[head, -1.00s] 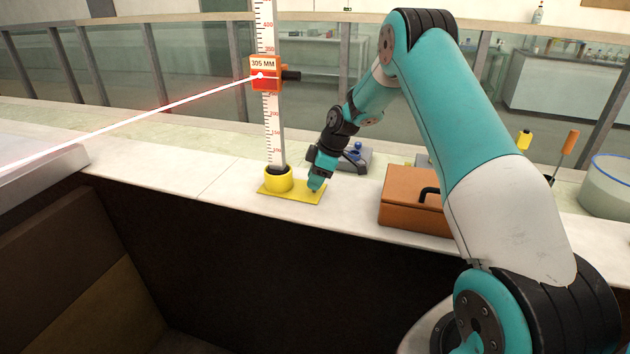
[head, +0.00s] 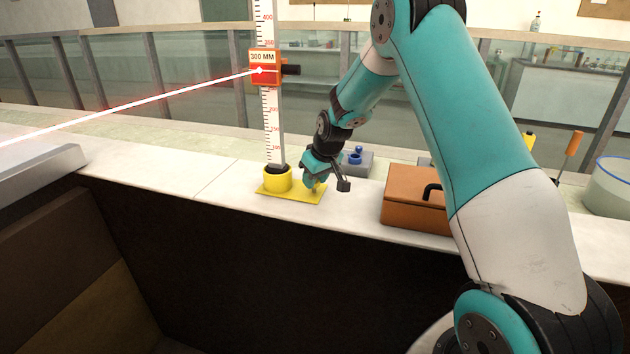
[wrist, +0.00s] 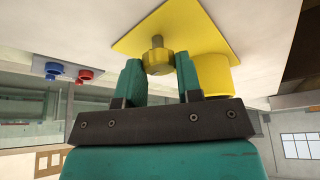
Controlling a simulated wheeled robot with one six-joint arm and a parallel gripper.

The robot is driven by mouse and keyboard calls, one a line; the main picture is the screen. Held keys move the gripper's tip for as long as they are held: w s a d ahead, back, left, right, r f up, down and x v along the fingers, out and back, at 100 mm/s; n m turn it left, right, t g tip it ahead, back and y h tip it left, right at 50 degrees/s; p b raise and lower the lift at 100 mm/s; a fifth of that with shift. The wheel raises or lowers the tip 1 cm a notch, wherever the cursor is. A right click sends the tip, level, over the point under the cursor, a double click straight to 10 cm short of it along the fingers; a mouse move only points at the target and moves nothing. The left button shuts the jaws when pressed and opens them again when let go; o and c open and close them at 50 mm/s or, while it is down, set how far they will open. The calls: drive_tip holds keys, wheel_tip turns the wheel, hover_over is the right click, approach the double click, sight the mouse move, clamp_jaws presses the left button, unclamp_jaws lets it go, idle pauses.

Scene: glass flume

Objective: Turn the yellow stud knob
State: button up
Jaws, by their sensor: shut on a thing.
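The yellow stud knob (wrist: 158,60) stands on a flat yellow plate (wrist: 150,28), beside a round yellow socket (wrist: 208,74), in the wrist view. My gripper (wrist: 159,66) has one teal finger on each side of the knob and is shut on it. In the head view my gripper (head: 314,185) reaches down to the right part of the yellow plate (head: 292,200); the knob is mostly hidden there. A white graduated staff (head: 273,130) rises from the yellow socket (head: 278,180). The orange slider (head: 265,76) on it reads 300 MM and a red beam meets it.
A brown case (head: 410,208) with a black handle stands right of my gripper on the pale ledge. A grey box with a blue knob (head: 356,154) is close behind my gripper.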

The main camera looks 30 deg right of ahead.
drive_tip(key=shift+m, duration=0.6)
drive_tip(key=o, duration=0.9)
drive_tip(key=shift+o, duration=0.2)
drive_tip(key=shift+r, duration=0.15)
drive_tip(key=b+v, duration=0.2)
drive_tip(key=v, duration=1.5)
drive_tip(key=shift+s+a, duration=0.15)
drive_tip(key=shift+a, duration=0.2)
